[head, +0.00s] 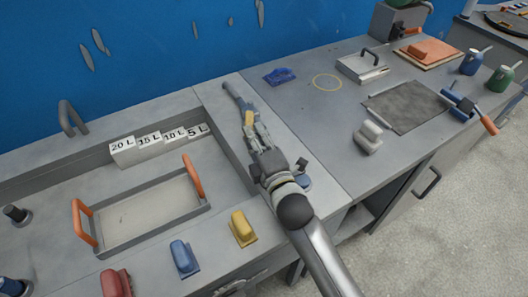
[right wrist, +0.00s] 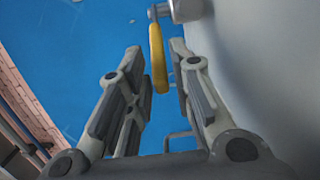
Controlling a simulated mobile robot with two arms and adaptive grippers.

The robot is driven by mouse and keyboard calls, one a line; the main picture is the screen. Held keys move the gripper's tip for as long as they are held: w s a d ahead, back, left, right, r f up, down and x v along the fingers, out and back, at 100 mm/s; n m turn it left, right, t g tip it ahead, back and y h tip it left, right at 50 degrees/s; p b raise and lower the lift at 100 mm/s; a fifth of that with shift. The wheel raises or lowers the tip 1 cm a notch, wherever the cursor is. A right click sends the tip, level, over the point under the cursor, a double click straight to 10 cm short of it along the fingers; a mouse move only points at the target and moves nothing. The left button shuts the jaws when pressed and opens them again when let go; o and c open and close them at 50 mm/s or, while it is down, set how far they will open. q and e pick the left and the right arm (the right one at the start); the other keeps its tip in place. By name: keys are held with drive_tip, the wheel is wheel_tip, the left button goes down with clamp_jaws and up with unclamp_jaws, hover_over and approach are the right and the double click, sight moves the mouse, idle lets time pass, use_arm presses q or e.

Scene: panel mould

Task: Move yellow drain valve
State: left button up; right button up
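The yellow drain valve (head: 249,118) shows in the head view as a short yellow lever by a grey pipe, just past my right gripper's fingertips. In the right wrist view the yellow lever (right wrist: 158,58) hangs from a grey round fitting (right wrist: 186,8). My right gripper (head: 253,132) is open, reaching over the divider beside the sink. In the right wrist view its fingers (right wrist: 155,50) stand apart on either side of the lever, with gaps visible; the lever is nearer the right finger. I cannot tell how deep it sits between them. My left gripper is not in view.
A tray with orange handles (head: 149,222) lies in the basin before volume-marked blocks (head: 158,142). Red, blue and yellow blocks (head: 243,229) line the front ledge. The right-hand bench (head: 310,120) holds a yellow ring, a dark mat (head: 405,107) and tools. A blue wall stands behind.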

drive_tip(key=v, duration=0.7)
drive_tip(key=shift+s, duration=0.2)
